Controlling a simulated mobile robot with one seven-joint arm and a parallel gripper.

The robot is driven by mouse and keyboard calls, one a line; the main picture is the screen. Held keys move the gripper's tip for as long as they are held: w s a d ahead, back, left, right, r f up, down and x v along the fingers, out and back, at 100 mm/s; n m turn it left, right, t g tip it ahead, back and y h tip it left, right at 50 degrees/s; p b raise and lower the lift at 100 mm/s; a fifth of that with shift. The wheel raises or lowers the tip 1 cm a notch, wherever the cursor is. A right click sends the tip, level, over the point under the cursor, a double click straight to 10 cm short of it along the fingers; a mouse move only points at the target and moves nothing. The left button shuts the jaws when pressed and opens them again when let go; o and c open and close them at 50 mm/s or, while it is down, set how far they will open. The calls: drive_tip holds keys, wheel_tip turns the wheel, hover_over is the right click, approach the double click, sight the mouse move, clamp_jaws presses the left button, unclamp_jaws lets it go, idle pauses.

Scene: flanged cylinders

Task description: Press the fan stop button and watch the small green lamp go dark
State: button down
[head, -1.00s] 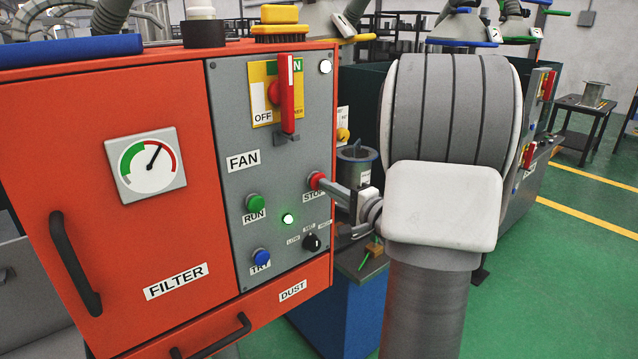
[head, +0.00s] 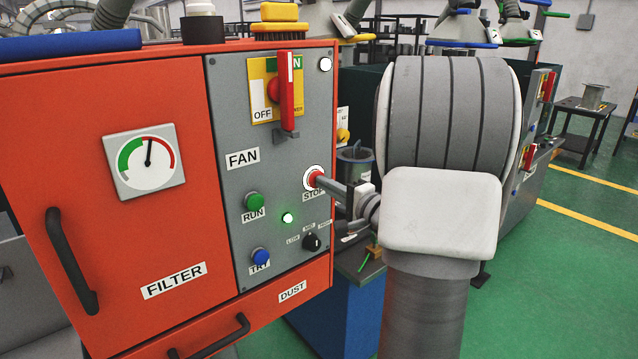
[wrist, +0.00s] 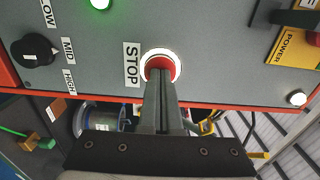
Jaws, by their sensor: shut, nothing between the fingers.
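The red fan stop button (head: 312,178) sits on the grey panel above its STOP label, with a bright white ring lit around it. It also shows in the wrist view (wrist: 160,66), partly covered by my fingers. My gripper (head: 322,181) is shut and empty, and its fingertips (wrist: 160,80) are against the button's face. The small green lamp (head: 287,218) is lit, lower left of the button. It shows at the top edge of the wrist view (wrist: 99,3).
The green RUN button (head: 254,201), blue TRY button (head: 260,257) and black speed knob (head: 311,242) are near the stop button. A red switch handle (head: 287,92) sticks out above. A gauge (head: 145,162) is on the orange cabinet door.

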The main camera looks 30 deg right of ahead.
drive_tip(key=shift+s+d+b, duration=0.2)
drive_tip(key=shift+s+b, duration=0.85)
drive_tip(key=shift+s, duration=1.75)
